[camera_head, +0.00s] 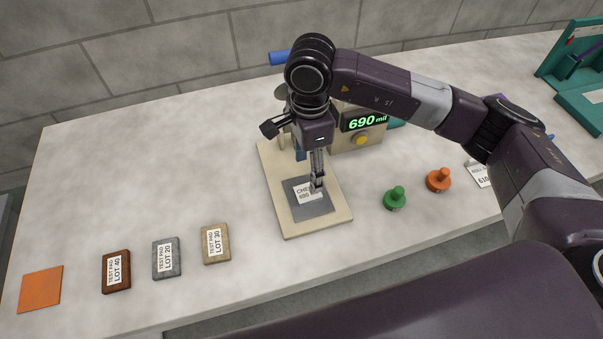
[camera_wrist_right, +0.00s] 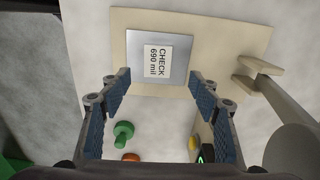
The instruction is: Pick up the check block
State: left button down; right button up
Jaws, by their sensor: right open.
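The check block (camera_head: 324,209) is a flat grey square with a white label, lying on the cream base plate (camera_head: 291,229) of a gauge stand. In the right wrist view the check block (camera_wrist_right: 176,48) shows its label "CHECK 690 mil", beyond my open fingertips. My right gripper (camera_head: 317,187) points down over the block and hides part of it in the head view. In the right wrist view the right gripper (camera_wrist_right: 160,90) has its fingers spread with nothing between them. I cannot tell whether the fingertips touch the block. My left gripper is in neither view.
The gauge display (camera_head: 367,121) reads 690 mil behind the plate. Green (camera_head: 395,198) and orange (camera_head: 438,180) knobbed stamps stand to the right. Test pads lot 40 (camera_head: 117,285), lot 20 (camera_head: 166,272) and lot 30 (camera_head: 216,257), and an orange square (camera_head: 40,289), lie left.

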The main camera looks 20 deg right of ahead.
aim_at(308, 191)
jog(key=shift+w+f, duration=0.15)
jog(key=shift+w, duration=0.2)
jog(key=shift+w+f, duration=0.1)
jog(key=shift+f, duration=0.2)
jog(key=f+p, duration=0.1)
jog(key=s+f+p, duration=0.1)
jog(key=f+p, duration=0.1)
jog(key=shift+s+f, duration=0.2)
jog(key=shift+s, duration=0.15)
notch_tip(308, 191, down, 3)
jog(key=shift+w+r+p, duration=0.15)
jog(key=shift+r+p, duration=0.05)
jog(key=shift+p, duration=0.1)
jog(key=shift+f, duration=0.4)
jog(key=c, duration=1.3)
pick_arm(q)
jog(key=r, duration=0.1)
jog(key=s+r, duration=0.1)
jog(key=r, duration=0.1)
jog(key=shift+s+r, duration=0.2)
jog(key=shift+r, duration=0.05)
pick_arm(e)
jog(key=shift+c, duration=0.6)
